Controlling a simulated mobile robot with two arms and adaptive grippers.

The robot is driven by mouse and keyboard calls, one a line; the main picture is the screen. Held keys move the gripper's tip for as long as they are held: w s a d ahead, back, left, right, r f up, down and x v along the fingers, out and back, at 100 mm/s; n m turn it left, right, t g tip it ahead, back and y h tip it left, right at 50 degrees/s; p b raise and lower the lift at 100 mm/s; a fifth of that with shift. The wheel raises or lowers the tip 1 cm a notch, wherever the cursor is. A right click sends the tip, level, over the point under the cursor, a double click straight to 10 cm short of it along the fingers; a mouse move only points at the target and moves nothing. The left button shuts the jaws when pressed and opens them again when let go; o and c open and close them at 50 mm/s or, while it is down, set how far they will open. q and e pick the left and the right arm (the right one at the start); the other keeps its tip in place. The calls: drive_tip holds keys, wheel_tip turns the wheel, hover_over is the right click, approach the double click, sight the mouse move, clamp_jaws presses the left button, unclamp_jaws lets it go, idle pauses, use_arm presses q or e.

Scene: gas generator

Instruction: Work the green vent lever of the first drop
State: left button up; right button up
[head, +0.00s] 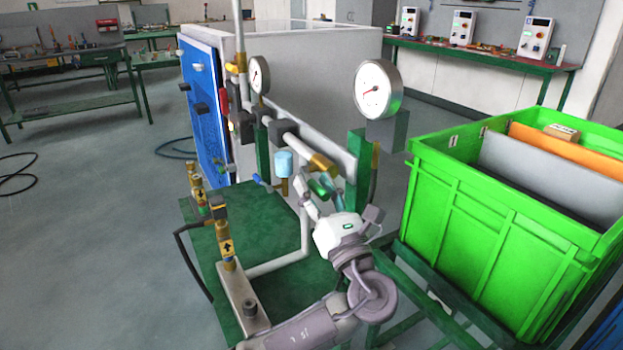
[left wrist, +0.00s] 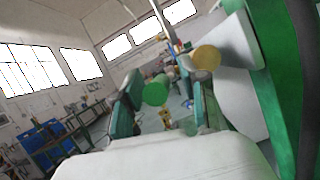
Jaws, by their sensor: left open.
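The green vent lever (head: 317,187) hangs below the brass-ended pipe on the rig in the head view. In the left wrist view its green round end (left wrist: 155,94) faces the camera and appears between the two fingers. My left gripper (head: 322,198) is open, its fingertips at the lever; it also shows in the left wrist view (left wrist: 160,84). I cannot tell whether either finger touches the lever. The brass pipe end (head: 322,164) is just above the lever and also shows in the left wrist view (left wrist: 206,57). My right gripper is not in view.
A pressure gauge (head: 377,90) and green upright (head: 357,160) stand close to the gripper's right. A blue-capped fitting (head: 283,163) is close to its left. A bright green crate (head: 470,225) stands at the right. Floor (head: 90,240) at the left is mostly clear.

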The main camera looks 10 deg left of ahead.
use_arm(q)
drive_tip(key=shift+x, duration=1.05)
clamp_jaws()
